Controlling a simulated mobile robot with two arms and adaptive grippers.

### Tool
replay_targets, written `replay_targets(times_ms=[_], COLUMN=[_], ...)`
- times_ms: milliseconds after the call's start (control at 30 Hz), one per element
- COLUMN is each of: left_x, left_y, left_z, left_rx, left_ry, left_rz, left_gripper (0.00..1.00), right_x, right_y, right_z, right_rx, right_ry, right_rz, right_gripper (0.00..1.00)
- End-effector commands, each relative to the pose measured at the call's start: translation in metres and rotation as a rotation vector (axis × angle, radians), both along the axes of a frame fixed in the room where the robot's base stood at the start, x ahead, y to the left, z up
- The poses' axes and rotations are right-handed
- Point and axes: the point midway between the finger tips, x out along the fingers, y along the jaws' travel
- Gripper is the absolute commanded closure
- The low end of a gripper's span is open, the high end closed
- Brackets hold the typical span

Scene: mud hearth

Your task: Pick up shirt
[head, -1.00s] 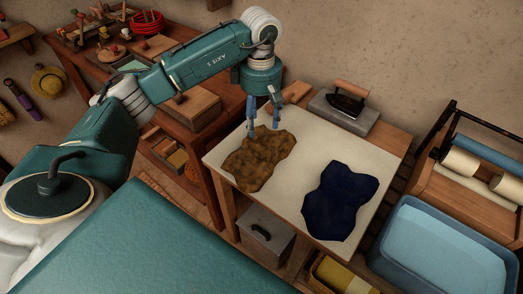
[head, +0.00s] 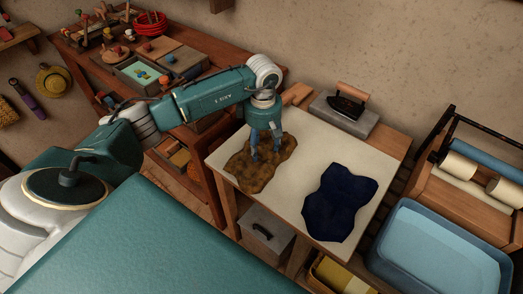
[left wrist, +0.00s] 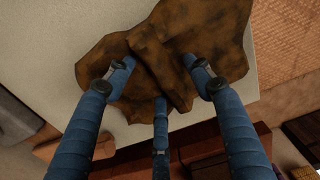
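Two cloth pieces lie on the pale-topped table (head: 300,145): a mottled brown one (head: 249,178) on the left and a dark navy one (head: 340,200) on the right. Either could be the shirt; I cannot tell which is meant. My left gripper (head: 266,156) points down at the brown cloth, its fingertips at or just above the fabric. In the left wrist view, the three blue fingers (left wrist: 162,75) are spread apart over the brown cloth (left wrist: 205,30), with a raised fold between them. Contact is unclear. My right gripper is not in view.
An iron (head: 346,105) rests on a grey block at the table's back. A blue basin (head: 440,250) stands at the right, beside a roller device (head: 480,175). A wooden workbench (head: 85,65) with toys and boxes is behind my left arm. A grey box (head: 266,230) sits below the table.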

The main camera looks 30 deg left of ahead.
Motion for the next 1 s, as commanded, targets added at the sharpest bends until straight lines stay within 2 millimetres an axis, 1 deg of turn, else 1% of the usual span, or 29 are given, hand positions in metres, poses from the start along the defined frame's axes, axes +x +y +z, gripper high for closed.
replay_targets(times_ms=[33, 167, 200, 500, 667, 767, 833, 967, 1000], left_x=[0.0, 0.0, 0.0, 0.001, 0.001, 0.002, 0.002, 0.003, 0.003], left_y=[0.0, 0.0, 0.0, 0.0, -0.001, 0.0, 0.0, 0.0, 0.0], left_z=[0.0, 0.0, 0.0, 0.002, 0.01, 0.021, 0.033, 0.065, 0.077], left_rx=[0.0, 0.0, 0.0, -0.001, -0.002, -0.001, -0.001, 0.0, -0.001], left_ry=[0.0, 0.0, 0.0, -0.002, -0.004, -0.005, -0.006, -0.01, -0.01], left_rz=[0.0, 0.0, 0.0, 0.0, 0.0, 0.0, -0.001, 0.0, 0.0], left_gripper=[0.59, 0.85, 0.88, 0.88, 0.88, 0.88, 0.88, 0.88, 0.88], right_x=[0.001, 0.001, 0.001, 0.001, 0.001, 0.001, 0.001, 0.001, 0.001], right_y=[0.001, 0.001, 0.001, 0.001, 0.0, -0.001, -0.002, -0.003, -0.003], right_z=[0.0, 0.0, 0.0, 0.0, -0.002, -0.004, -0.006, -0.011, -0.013], right_rx=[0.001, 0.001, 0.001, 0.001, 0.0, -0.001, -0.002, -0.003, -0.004], right_ry=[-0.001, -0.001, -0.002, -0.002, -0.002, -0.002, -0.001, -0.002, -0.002], right_rz=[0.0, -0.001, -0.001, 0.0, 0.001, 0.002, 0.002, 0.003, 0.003], right_gripper=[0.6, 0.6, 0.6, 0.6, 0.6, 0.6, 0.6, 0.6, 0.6])
